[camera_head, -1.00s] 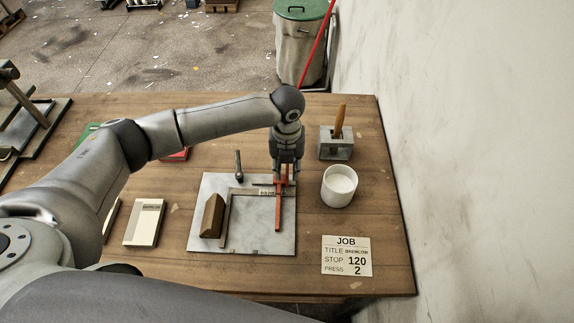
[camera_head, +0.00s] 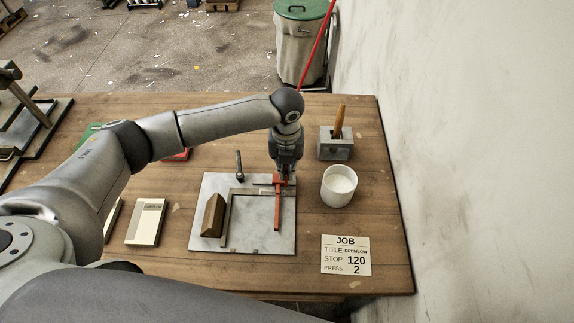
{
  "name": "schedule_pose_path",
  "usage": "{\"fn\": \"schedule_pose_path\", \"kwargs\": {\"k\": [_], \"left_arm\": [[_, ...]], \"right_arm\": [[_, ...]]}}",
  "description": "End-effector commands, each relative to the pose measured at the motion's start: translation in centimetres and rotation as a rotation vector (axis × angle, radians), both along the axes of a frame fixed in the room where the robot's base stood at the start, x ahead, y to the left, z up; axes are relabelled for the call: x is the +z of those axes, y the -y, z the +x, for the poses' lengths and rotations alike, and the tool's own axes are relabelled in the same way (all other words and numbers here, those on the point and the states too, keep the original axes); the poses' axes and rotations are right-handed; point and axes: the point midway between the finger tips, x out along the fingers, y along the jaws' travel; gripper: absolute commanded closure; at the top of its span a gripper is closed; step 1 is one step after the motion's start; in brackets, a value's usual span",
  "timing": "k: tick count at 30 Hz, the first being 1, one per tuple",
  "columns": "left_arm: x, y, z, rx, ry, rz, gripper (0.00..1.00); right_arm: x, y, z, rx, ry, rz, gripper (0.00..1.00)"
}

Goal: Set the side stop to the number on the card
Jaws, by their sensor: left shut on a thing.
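The job card (camera_head: 346,255) lies at the front right of the table and reads STOP 120, PRESS 2. The red side stop (camera_head: 277,208) sits on the right part of the grey metal plate (camera_head: 262,240). My left gripper (camera_head: 284,178) points down at the far end of the side stop and is shut on it; the gripper hides part of that end. A scale lies near the back edge of the plate, too small to read here. My right gripper is not in view.
A wooden block (camera_head: 213,215) and a dark angle frame (camera_head: 226,220) are on the plate. A white pot (camera_head: 339,186) and a grey holder with a brown handle (camera_head: 335,148) stand to the right.

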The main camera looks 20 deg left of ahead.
Motion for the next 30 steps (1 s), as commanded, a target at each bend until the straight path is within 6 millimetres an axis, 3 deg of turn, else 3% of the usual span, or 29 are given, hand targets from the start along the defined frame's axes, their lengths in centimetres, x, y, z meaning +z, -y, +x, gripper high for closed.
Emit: {"fn": "schedule_pose_path", "kwargs": {"k": [1,6,17,20,30], "left_arm": [[0.1,0.0,0.0,0.000,0.000,-0.001,0.90],[0.1,0.0,0.0,0.000,0.000,-0.001,0.71],[0.5,0.0,0.1,0.000,0.002,-0.002,0.71],[1.7,0.1,0.1,0.000,0.003,-0.002,0.71],[8.8,0.0,0.1,-0.001,0.004,-0.002,0.71]], "right_arm": [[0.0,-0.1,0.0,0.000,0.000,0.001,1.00],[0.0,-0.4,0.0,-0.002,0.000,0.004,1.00],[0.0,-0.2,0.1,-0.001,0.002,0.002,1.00],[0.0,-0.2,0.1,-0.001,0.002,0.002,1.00],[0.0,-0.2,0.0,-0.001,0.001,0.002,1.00]]}}
